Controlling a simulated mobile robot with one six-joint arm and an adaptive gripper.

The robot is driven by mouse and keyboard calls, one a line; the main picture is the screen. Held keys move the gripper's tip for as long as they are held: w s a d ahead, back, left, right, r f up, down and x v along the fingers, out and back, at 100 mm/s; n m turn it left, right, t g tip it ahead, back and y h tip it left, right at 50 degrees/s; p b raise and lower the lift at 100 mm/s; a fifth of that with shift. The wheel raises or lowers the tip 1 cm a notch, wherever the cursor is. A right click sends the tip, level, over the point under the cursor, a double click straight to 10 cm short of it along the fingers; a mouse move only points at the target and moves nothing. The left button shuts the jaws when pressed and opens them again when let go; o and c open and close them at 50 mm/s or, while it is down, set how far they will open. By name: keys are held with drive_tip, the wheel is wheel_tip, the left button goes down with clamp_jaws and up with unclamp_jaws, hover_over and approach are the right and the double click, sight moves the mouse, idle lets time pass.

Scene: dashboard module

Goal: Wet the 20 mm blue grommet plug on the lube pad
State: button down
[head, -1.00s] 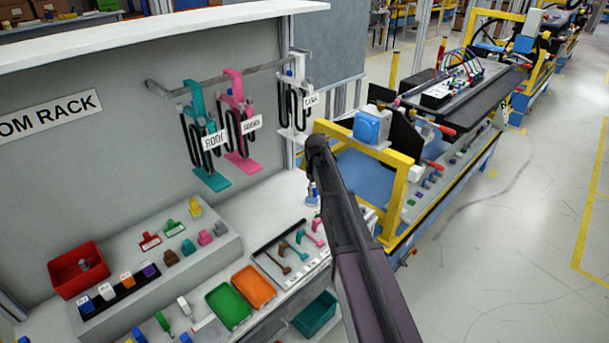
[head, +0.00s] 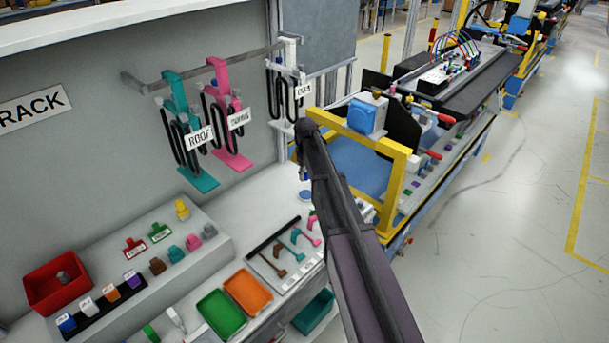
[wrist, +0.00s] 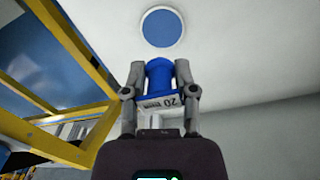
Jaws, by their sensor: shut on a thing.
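The blue grommet plug (wrist: 158,76) with a white label reading 20 mm sits between the fingers of my gripper (wrist: 160,66), which is shut on it. The lube pad looks like a round blue disc with a pale rim (wrist: 162,28) on the white bench, beyond the plug in the wrist view. Bench surface shows between plug and pad in that picture, and they appear apart. In the head view the pad (head: 306,195) shows just below my gripper (head: 304,172). The plug is too small to make out clearly there.
A yellow frame (head: 398,190) with a blue box stands close right of my arm. Hanging hooks (head: 195,130) are behind to the left. Green (head: 221,314) and orange (head: 247,291) trays, a tool board (head: 284,254) and a red bin (head: 58,281) occupy the bench to the left.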

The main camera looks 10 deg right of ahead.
sight(306, 194)
drive_tip(key=shift+f, duration=0.15)
wheel_tip(306, 194, down, 6)
drive_tip(key=b, duration=0.5)
drive_tip(key=shift+r+b, duration=0.2)
drive_tip(key=shift+b, duration=0.2)
drive_tip(key=shift+s+f+b, duration=0.1)
drive_tip(key=shift+f+b, duration=0.45)
drive_tip(key=shift+b, duration=0.05)
idle(2.5)
drive_tip(key=shift+r, duration=0.1)
drive_tip(key=shift+r+p, duration=3.45)
drive_tip(key=shift+p, duration=0.1)
drive_tip(key=shift+f, duration=0.1)
